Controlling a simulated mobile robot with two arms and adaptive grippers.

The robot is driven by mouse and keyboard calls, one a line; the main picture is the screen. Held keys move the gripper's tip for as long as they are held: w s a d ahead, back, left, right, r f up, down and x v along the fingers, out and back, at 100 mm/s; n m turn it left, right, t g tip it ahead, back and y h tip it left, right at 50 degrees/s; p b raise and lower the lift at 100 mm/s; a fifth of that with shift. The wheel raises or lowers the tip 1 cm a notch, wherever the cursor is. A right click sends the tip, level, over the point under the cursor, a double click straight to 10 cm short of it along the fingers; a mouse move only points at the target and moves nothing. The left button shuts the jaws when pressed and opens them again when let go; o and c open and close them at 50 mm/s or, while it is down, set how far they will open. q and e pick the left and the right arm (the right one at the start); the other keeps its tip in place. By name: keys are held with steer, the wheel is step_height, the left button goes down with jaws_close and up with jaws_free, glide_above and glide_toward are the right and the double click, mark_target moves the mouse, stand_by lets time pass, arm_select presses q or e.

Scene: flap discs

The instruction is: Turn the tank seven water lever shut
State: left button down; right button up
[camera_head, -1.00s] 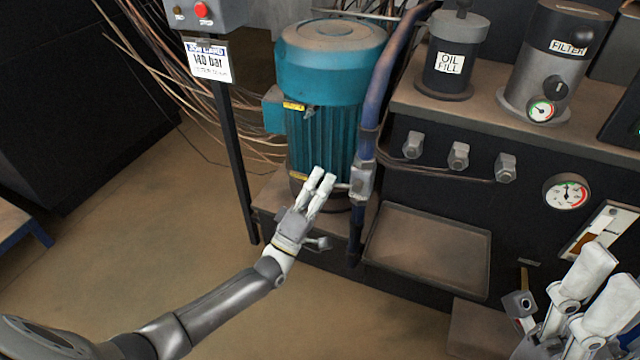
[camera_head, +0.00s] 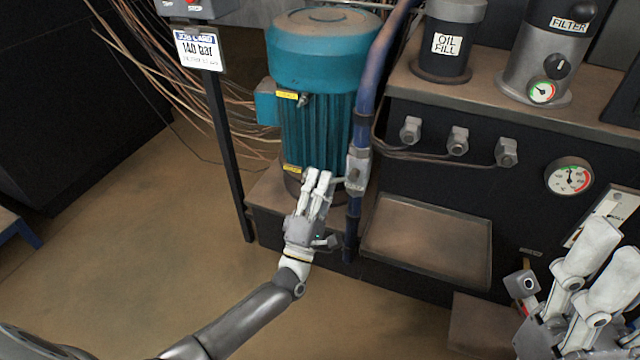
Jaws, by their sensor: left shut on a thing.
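A grey valve (camera_head: 357,168) sits on the upright blue pipe (camera_head: 368,80) beside the teal motor. A short lever (camera_head: 338,183) reaches left from it, to the fingers of my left gripper (camera_head: 318,174). The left gripper is shut on this lever; its fingers hide most of the held part. No label for tank seven or water can be read. My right gripper (camera_head: 612,242) is at the lower right, in front of the dark cabinet. Its fingers point up and are side by side, and I cannot tell whether it is shut.
The teal motor (camera_head: 318,115) stands behind the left gripper. A post with a "140 bar" card (camera_head: 199,48) is to its left. A shallow tray (camera_head: 428,243), several knobs and a gauge (camera_head: 569,177) are to the right. Open floor (camera_head: 130,250) lies at left.

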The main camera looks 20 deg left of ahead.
arm_select(q)
steer(key=shift+d+f, duration=0.1)
steer(key=shift+f, duration=0.25)
steer(key=c, duration=1.3)
jaws_free()
steer(key=shift+o, duration=0.8)
steer(key=shift+r, duration=0.2)
steer(key=v, duration=1.2)
steer(key=shift+s, duration=0.1)
